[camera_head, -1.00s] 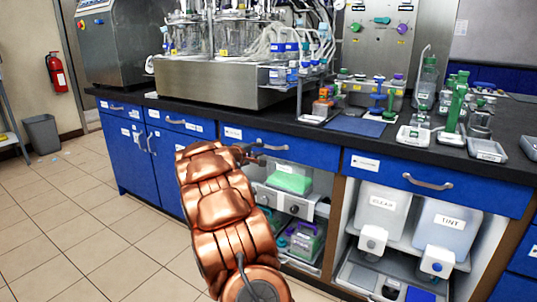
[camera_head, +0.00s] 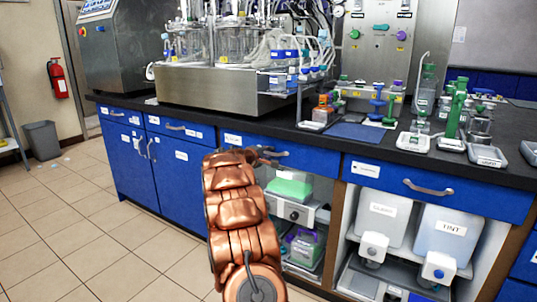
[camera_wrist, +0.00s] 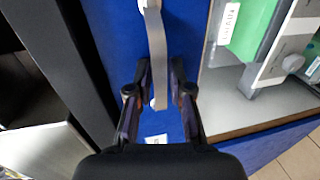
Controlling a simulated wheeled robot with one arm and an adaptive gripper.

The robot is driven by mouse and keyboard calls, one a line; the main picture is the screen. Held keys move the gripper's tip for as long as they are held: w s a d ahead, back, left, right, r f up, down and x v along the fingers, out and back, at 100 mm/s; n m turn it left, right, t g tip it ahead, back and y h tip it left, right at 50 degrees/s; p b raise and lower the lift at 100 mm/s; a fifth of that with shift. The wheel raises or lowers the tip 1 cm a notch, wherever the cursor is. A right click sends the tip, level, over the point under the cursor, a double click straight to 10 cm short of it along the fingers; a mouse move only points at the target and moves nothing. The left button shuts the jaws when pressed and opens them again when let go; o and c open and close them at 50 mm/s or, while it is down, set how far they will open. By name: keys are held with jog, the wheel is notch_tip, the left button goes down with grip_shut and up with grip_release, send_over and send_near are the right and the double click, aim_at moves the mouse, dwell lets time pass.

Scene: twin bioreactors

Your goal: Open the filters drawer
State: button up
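The blue middle drawer (camera_head: 312,158) lies under the black worktop and looks closed. A small white label (camera_head: 233,139) is on its left end; its text is too small to read, so I cannot tell whether this is the filters drawer. My gripper (camera_head: 262,155) is at this drawer's handle, which my copper-coloured arm partly hides. In the wrist view, the grey handle (camera_wrist: 157,60) runs between the two dark fingers of my gripper (camera_wrist: 160,68). The fingers are apart on either side of it, with a gap visible at least on the right.
Another blue drawer with a grey handle (camera_head: 428,187) is to the right. Bioreactor equipment (camera_head: 222,85) stands on the worktop (camera_head: 350,143).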

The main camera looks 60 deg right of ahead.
grip_shut()
dwell(0.3)
